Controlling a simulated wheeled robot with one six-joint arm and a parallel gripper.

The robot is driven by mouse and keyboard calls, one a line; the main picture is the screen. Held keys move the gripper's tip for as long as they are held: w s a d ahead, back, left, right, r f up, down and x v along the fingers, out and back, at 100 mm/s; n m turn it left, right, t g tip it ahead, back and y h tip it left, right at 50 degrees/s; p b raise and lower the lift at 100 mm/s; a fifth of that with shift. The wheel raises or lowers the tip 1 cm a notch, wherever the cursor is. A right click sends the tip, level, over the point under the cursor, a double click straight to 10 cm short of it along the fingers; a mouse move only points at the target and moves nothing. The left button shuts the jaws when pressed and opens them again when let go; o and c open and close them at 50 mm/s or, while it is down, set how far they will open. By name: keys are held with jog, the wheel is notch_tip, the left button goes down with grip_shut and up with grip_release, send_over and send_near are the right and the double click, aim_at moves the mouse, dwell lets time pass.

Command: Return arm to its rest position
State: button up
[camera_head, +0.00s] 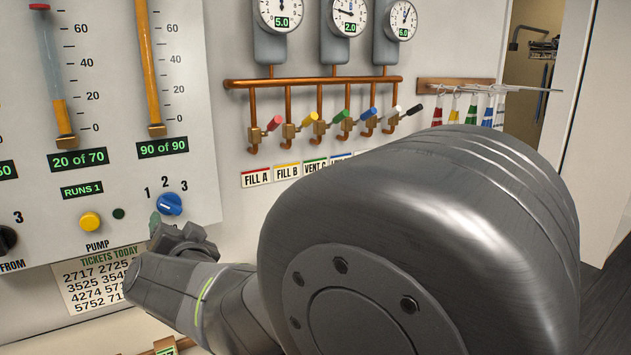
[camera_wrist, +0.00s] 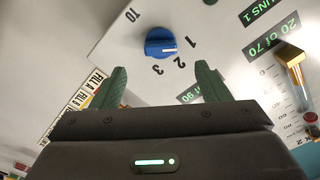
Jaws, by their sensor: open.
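In the wrist view my gripper (camera_wrist: 161,71) is open, with two green fingers spread apart and nothing between them. Beyond the fingertips is a blue selector knob (camera_wrist: 160,42) with a white mark, by the numerals 1, 2 and 3. The fingers look apart from the knob. In the head view the same blue knob (camera_head: 169,204) sits on the white panel (camera_head: 206,150), just above the end part of my arm. My big grey arm links fill the lower middle and right of that view.
A yellow button (camera_head: 90,221) and a black knob (camera_head: 5,238) are left of the blue knob. Copper pipes with coloured valve levers (camera_head: 318,125) run under several gauges (camera_head: 346,12). A rack with striped tags (camera_head: 470,108) is at the right, near a doorway (camera_head: 530,60).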

aim_at(169, 208)
jog(key=x, duration=0.8)
jog(key=shift+w, duration=0.15)
jog(key=shift+w+a, duration=0.2)
jog(key=shift+w, duration=0.1)
jog(key=m+b, duration=0.1)
jog(key=m, duration=0.2)
jog(key=shift+s, duration=0.15)
jog(key=m+b, duration=0.1)
jog(key=m, duration=0.4)
jog(key=shift+r+m, duration=0.1)
jog(key=shift+m, duration=0.3)
jog(key=m+b, duration=0.1)
jog(key=m, duration=0.4)
jog(key=shift+r, duration=0.15)
jog(key=shift+m, duration=1.8)
jog(key=shift+d, duration=0.15)
